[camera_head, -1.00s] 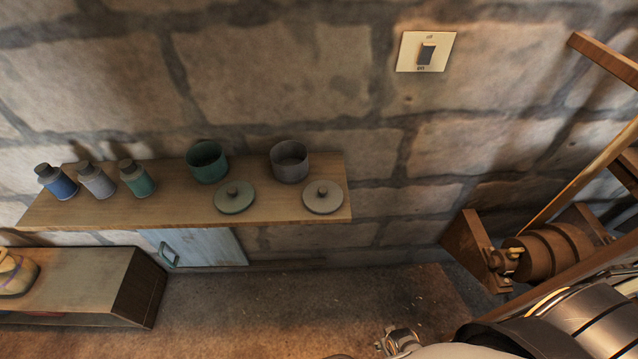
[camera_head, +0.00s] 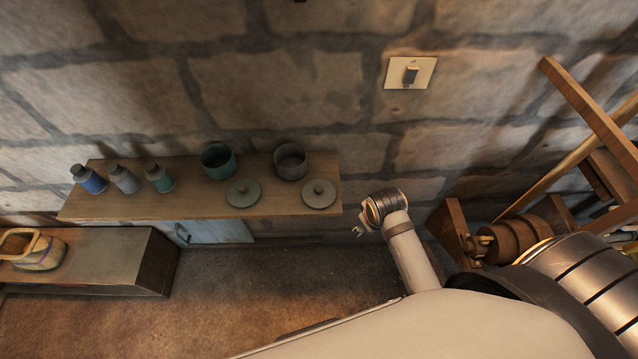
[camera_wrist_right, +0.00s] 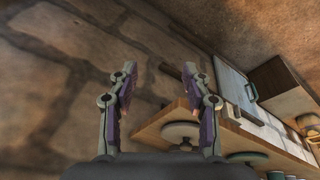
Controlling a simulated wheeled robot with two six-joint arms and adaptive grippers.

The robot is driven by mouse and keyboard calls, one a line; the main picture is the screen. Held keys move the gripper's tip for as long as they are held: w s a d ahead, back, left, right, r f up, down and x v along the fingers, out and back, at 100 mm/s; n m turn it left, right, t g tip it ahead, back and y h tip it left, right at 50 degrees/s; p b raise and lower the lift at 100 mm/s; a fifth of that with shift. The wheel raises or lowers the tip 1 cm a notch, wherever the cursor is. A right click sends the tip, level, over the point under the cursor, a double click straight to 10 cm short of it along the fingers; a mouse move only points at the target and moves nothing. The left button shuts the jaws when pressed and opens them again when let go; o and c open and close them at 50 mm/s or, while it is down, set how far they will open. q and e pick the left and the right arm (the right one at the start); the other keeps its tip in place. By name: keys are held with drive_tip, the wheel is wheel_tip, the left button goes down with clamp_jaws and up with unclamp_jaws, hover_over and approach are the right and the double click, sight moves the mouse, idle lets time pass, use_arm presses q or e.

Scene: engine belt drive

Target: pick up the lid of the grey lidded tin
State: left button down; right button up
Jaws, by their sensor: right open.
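The grey tin (camera_head: 290,163) stands open on the right part of the wooden wall shelf (camera_head: 130,207). Its round grey lid (camera_head: 319,194), with a small knob on top, lies in front of it and to the right, near the shelf's right end. My right gripper (camera_head: 361,229) is past the shelf's right end, to the right of the lid and apart from it. My left gripper is not in view.
A teal tin (camera_head: 218,163) and its lid (camera_head: 243,193) sit left of the grey ones. Several bottles (camera_head: 124,180) stand further left. A light switch (camera_head: 410,73) is on the stone wall. A wooden frame with a drum (camera_head: 515,239) is at the right.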

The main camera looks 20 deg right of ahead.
drive_tip(key=w+a+r+n+g+p, duration=0.1)
drive_tip(key=w+a+r+n, duration=0.35)
drive_tip(key=w+r, duration=0.35)
wheel_tip(320, 180, up, 5)
drive_tip(key=n+g+y, duration=0.1)
drive_tip(key=n+g, duration=0.1)
drive_tip(key=n, duration=0.5)
hover_over(319, 188)
drive_tip(key=f, duration=0.1)
drive_tip(key=f+p, duration=0.1)
drive_tip(key=f, duration=0.3)
drive_tip(key=shift+w+a+f, duration=0.1)
drive_tip(key=shift+w, duration=0.15)
drive_tip(key=shift+f, duration=0.25)
drive_tip(key=f+p, duration=0.1)
drive_tip(key=f, duration=0.2)
drive_tip(key=f+p, duration=0.1)
drive_tip(key=shift+s+f+p, duration=0.35)
drive_tip(key=shift+w+f, duration=0.1)
drive_tip(key=shift+f, duration=0.15)
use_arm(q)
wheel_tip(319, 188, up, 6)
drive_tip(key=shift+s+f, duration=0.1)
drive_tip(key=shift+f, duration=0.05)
use_arm(e)
clamp_jaws()
